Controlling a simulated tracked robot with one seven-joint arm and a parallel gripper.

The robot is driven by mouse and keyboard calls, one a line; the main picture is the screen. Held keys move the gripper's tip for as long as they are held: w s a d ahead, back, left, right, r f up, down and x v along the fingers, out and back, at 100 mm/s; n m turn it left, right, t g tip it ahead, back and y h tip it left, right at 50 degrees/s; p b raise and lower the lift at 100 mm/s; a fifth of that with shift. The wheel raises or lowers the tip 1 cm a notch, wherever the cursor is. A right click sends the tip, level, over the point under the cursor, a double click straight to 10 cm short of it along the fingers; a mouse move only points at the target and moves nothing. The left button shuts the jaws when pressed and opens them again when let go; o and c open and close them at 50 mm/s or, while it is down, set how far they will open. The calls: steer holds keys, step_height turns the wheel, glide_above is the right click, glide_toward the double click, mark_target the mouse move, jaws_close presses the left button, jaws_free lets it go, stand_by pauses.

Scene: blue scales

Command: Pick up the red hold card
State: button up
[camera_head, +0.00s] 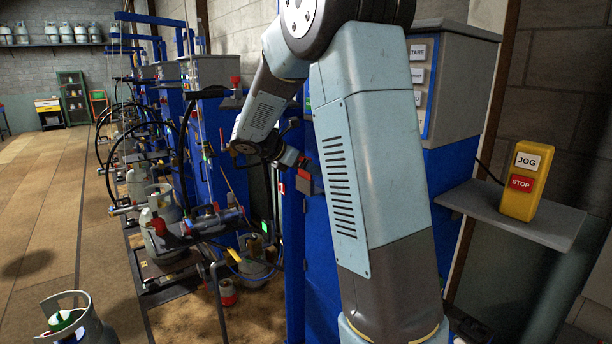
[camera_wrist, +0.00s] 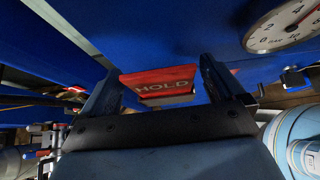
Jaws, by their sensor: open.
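The red hold card (camera_wrist: 160,84), with "HOLD" in pale letters, shows in the wrist view against a blue panel. My gripper (camera_wrist: 158,82) is open, with one finger on each side of the card. I cannot tell whether either finger touches it. In the head view my gripper (camera_head: 297,160) is partly hidden behind my arm, close to the blue cabinet front. A red patch there, likely the card (camera_head: 304,180), shows just beside it.
A round gauge (camera_wrist: 283,25) is at the upper right of the wrist view. A yellow JOG/STOP box (camera_head: 527,180) sits on a grey shelf (camera_head: 470,199). Hoses and cylinders crowd the left; open floor (camera_head: 40,215) lies beyond.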

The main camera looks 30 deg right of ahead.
steer(key=shift+c, duration=0.2)
steer(key=c, duration=1)
steer(key=shift+r, duration=0.15)
